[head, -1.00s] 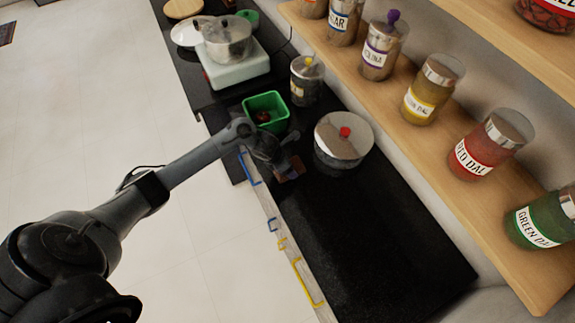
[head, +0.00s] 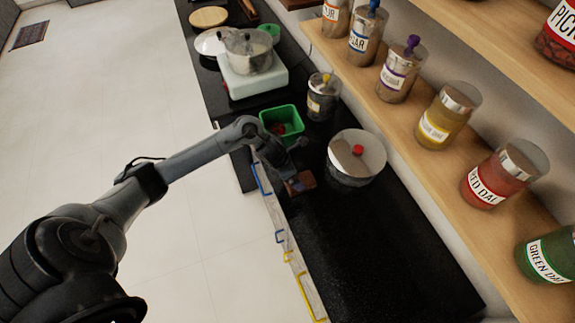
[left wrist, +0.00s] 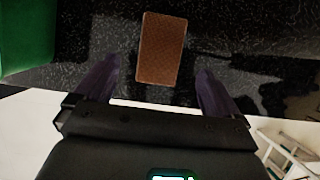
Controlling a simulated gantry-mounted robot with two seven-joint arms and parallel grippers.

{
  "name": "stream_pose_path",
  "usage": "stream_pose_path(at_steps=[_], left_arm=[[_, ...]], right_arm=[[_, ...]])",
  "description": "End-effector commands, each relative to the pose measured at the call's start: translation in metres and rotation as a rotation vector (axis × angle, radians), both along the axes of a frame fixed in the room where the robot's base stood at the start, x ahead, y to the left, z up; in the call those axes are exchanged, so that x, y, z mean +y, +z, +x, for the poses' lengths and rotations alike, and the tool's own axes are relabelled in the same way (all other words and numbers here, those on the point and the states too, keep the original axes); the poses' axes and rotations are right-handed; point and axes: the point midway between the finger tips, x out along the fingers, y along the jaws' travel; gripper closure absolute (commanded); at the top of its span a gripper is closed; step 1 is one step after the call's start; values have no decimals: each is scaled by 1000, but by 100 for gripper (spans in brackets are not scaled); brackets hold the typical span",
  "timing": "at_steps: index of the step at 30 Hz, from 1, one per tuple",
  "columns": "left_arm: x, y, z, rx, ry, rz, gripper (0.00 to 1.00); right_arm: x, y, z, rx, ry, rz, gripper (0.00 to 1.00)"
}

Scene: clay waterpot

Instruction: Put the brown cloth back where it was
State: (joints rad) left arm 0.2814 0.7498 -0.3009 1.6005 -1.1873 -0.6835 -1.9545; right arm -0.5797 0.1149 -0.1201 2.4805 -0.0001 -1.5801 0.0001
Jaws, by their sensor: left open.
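The brown cloth (head: 301,183), a small folded rectangle, lies flat on the black counter (head: 385,235) near its front edge, left of the steel lidded pot (head: 352,178). My left gripper (head: 291,164) is just above the cloth and partly hidden by its own wrist. In the left wrist view the cloth (left wrist: 163,48) lies between the two spread fingers of my left gripper (left wrist: 157,68), with a gap on each side. The gripper is open and holds nothing. My right gripper is not in view.
A green bin (head: 283,122) with something red inside stands just behind the gripper. A wooden shelf (head: 400,125) with jars runs along the right. The front counter is clear.

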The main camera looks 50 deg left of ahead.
Motion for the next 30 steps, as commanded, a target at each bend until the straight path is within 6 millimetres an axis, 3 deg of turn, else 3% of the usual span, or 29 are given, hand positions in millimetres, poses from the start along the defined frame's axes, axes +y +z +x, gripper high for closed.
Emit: stream_pose_path(at_steps=[6, 11, 14, 17, 20, 24, 27, 30], left_arm=[[6, 35, -13, -1, -3, 3, 3], [7, 49, -19, -1, 5, -2, 3], [-6, 48, -21, -12, 59, -33, 3], [-36, 42, -24, -38, 204, -115, 3], [-78, 36, -32, -63, 473, -266, 3], [-126, 42, -58, -45, 1044, -566, 3], [-139, 50, -87, 16, 1524, -779, 3], [-138, 57, -122, 96, 2002, -945, 3]], right_arm=[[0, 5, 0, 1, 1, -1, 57], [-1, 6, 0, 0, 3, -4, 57], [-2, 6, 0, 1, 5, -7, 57], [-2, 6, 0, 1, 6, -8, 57], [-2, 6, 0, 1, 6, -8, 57], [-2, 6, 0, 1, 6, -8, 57], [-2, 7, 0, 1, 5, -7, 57], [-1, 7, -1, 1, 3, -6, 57]])
